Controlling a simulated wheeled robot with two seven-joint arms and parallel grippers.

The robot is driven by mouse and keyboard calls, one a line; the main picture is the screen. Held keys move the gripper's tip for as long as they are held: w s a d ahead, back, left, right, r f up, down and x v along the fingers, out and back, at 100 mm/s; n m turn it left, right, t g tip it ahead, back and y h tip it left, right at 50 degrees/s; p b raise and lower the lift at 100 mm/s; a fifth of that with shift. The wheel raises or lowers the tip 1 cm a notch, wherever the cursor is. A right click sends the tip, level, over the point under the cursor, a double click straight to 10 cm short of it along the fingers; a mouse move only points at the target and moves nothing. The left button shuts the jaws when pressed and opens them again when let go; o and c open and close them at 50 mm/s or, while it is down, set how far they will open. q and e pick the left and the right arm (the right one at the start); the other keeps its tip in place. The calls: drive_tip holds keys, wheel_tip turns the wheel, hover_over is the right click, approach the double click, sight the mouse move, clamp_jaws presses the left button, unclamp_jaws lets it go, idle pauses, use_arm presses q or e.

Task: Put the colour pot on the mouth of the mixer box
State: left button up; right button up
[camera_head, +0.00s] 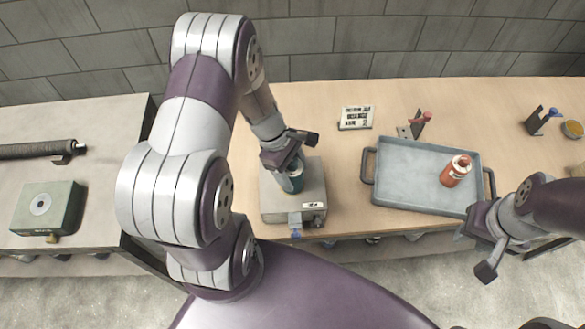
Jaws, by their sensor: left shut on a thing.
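The mixer box (268,205) is a squat grey box near the front edge of the wooden table, left of the tray. My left gripper (291,168) is above it, shut on a dark teal pot (292,184). The pot appears upright over the box's top. The gripper and pot hide the mouth, and I cannot tell whether the pot touches it. My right gripper (475,252) is open and empty, in front of the table's edge below the tray.
A blue-grey tray (410,175) with dark handles lies right of the mixer box. Behind are a small sign (356,117) and a red-topped stand (417,124). A blue-and-black stand (541,121) and yellow dish (572,129) are far right. A green box (62,205) sits on the left bench.

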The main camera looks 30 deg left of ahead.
use_arm(q)
drive_tip(key=o, duration=1.1)
drive_tip(key=shift+o, duration=0.2)
drive_tip(key=v, duration=1.2)
drive_tip(key=s+d+r+m+y, duration=0.1)
drive_tip(key=s+d+m+y, duration=0.1)
drive_tip(key=m, duration=0.7)
drive_tip(key=s+d+m+t+y, duration=0.1)
drive_tip(key=d+m, duration=0.3)
drive_tip(key=m, duration=0.5)
drive_tip(key=shift+s+d+r+t+y, duration=0.3)
drive_tip(key=shift+s+r+y, duration=0.1)
drive_tip(key=shift+s+y, duration=0.3)
